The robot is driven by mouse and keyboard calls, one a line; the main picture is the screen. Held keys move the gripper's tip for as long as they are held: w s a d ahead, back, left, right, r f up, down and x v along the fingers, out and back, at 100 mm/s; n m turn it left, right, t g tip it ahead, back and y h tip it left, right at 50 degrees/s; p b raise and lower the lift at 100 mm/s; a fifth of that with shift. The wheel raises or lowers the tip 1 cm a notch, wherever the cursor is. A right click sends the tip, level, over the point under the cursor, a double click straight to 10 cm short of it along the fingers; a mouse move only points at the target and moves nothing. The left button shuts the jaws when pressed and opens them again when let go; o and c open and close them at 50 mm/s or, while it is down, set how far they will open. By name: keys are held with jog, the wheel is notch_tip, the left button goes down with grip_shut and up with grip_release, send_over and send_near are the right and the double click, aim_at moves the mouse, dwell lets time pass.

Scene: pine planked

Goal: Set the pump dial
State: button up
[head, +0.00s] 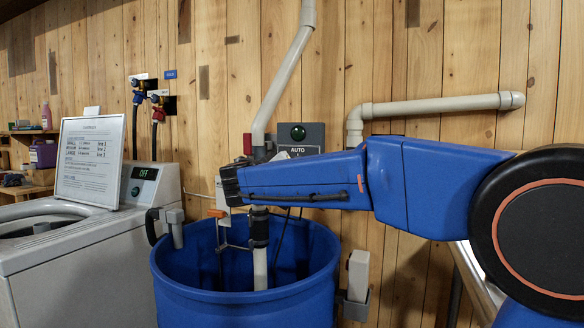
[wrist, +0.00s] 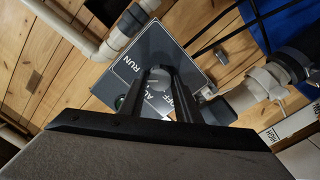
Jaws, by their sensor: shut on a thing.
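The pump control panel (head: 312,135) is a grey box on the plank wall, with a round green light and the word AUTO above my arm. In the wrist view the panel (wrist: 152,65) is tilted, with RUN at left, OFF at right and part of AUTO between my fingers. The pump dial (wrist: 155,76) is a small grey knob on its face. My gripper (wrist: 160,73) is shut on the dial, one dark finger on each side. Which word the dial points to I cannot tell. In the head view my arm hides the dial and my fingertips.
A blue barrel (head: 245,270) with a white pipe (head: 285,85) stands below my arm. A washing machine (head: 90,250) with a framed instruction sheet (head: 90,160) is at left. Another pipe (head: 435,106) runs along the wall at right. Hose taps (head: 150,96) are on the wall.

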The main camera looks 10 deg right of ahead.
jog(key=shift+f+n+t+y, duration=0.15)
jog(key=shift+n+t+y, duration=0.15)
jog(key=shift+n, duration=4.95)
jog(key=shift+f+n+t+y, duration=0.1)
jog(key=shift+n+t+y, duration=0.15)
jog(key=shift+n, duration=5)
jog(key=o, duration=1.1)
jog(key=shift+c, duration=0.2)
jog(key=shift+s, duration=0.15)
jog(key=v, duration=1.7)
jog(key=shift+a, duration=0.15)
